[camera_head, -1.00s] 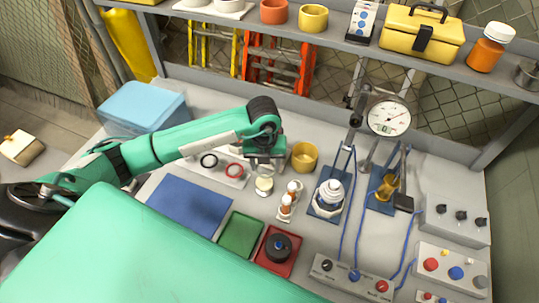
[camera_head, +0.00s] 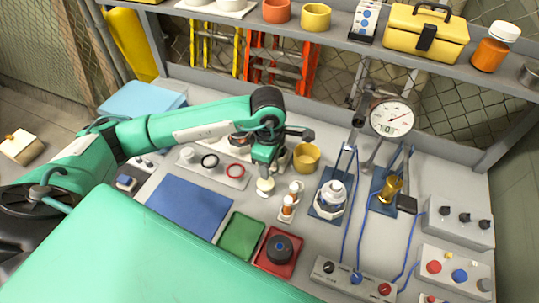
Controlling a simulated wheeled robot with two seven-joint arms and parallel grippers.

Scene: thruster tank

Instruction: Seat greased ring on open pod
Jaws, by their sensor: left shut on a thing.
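My left gripper (camera_head: 264,165) points down at a small pale round pot (camera_head: 265,187), its fingers just above or at the pot's top. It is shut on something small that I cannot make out. My right gripper is not in view.
A brass fitting in a second stand (camera_head: 390,188), a dial gauge (camera_head: 393,118) and control boxes (camera_head: 455,222) fill the right. A blue mat (camera_head: 190,204) lies clear at left.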

